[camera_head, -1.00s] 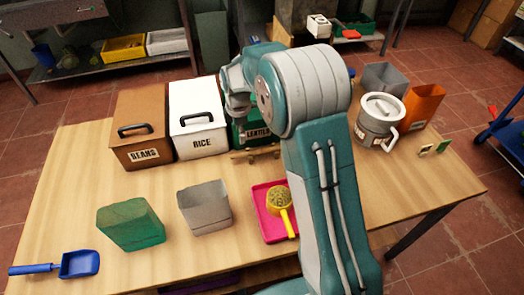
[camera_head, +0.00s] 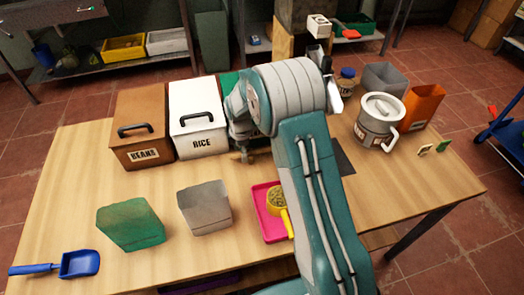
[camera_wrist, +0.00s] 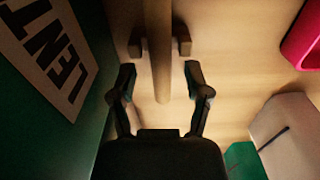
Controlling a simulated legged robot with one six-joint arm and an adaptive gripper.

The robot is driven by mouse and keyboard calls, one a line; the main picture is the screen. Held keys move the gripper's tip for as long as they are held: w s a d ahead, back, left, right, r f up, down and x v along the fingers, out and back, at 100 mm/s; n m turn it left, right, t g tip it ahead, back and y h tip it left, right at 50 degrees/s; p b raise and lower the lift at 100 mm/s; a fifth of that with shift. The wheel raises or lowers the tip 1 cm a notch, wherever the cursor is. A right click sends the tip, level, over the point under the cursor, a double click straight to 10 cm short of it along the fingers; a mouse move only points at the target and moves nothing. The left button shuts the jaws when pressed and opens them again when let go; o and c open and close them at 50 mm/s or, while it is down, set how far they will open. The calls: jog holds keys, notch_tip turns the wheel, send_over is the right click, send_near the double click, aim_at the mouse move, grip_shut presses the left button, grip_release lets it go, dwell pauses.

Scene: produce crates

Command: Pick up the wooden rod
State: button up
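The wooden rod (camera_wrist: 160,55) lies above the table on two small brown supports (camera_wrist: 183,42) in the wrist view. Its near end lies between the fingers of my gripper (camera_wrist: 160,82). The fingers are spread open on either side, with a gap to the rod. In the head view only the left end of the rod (camera_head: 237,156) shows, in front of the green lentils bin (camera_head: 228,80). My arm hides the rest there, and my fingertips are not clear in that view.
The lentils bin wall (camera_wrist: 85,130) stands close on the left in the wrist view. White rice (camera_head: 203,142) and brown beans (camera_head: 140,155) bins stand left of it. A pink tray (camera_head: 266,232) with a yellow-handled scoop (camera_head: 287,222) lies in front. A grey canister (camera_head: 375,125) stands right.

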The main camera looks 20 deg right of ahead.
grip_shut()
jog(key=shift+r, duration=0.45)
notch_tip(320, 180, up, 2)
jog(key=shift+r, duration=0.25)
jog(key=s+d+r, duration=0.1)
jog(key=s+r, duration=0.8)
jog(key=s, duration=0.5)
jog(key=shift+d+r, duration=0.2)
jog(key=shift+r, duration=0.15)
